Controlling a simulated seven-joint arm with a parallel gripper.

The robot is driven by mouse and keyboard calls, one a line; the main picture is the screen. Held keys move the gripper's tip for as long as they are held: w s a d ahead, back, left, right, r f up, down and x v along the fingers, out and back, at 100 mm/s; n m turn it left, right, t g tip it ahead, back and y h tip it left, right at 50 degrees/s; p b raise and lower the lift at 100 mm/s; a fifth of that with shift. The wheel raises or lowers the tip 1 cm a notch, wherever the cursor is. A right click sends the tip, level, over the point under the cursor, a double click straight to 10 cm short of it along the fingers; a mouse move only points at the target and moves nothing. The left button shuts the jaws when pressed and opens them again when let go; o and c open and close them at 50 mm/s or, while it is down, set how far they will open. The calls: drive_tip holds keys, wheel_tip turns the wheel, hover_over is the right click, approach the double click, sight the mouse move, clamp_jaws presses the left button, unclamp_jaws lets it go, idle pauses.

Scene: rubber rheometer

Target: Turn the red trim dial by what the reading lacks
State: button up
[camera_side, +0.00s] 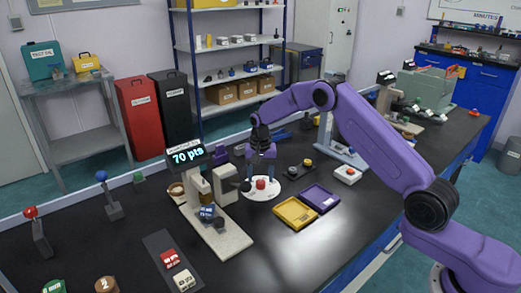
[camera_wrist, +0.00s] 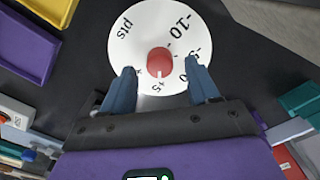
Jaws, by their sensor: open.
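The red trim dial (camera_side: 261,184) sits in the middle of a round white scale plate (camera_side: 277,190) on the black bench. In the wrist view the red dial (camera_wrist: 160,62) is near the plate's centre, and the white plate (camera_wrist: 130,45) carries the marks "pts", "-10", "-5" and what looks like "+5". A display (camera_side: 187,156) on the rheometer (camera_side: 230,232) reads "70 pts"; its small heading is unreadable. My gripper (camera_side: 262,160) is above the dial, fingers pointing down. In the wrist view my gripper (camera_wrist: 160,66) is open, with one finger on each side of the dial and gaps between.
A yellow tray (camera_side: 295,213) and a purple tray (camera_side: 321,198) lie right of the plate. The rheometer's upright block (camera_side: 225,184) stands close on its left. A white box with a red button (camera_side: 347,174) is farther right.

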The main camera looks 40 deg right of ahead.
sight(260, 182)
wheel_tip(260, 182, up, 16)
idle(0.4)
drive_tip(key=shift+f, duration=0.1)
drive_tip(key=s+a+r+n, duration=0.2)
drive_tip(key=s+a+n, duration=0.35)
drive_tip(key=s, duration=0.45)
drive_tip(key=s+a+r+n, duration=0.2)
drive_tip(key=s+a+n, duration=0.3)
drive_tip(key=s, duration=0.5)
drive_tip(key=s+d+f+n, duration=0.1)
drive_tip(key=s+d+n, duration=0.1)
drive_tip(key=s, duration=0.6)
drive_tip(key=s+d+f+n, duration=0.2)
drive_tip(key=s+n, duration=0.2)
drive_tip(key=s, duration=0.5)
drive_tip(key=s+d+f+n, duration=0.1)
drive_tip(key=s+d+n, duration=0.1)
drive_tip(key=s, duration=0.7)
drive_tip(key=shift+d+f+n, duration=0.25)
drive_tip(key=shift+d+n, duration=0.1)
drive_tip(key=shift+n, duration=0.4)
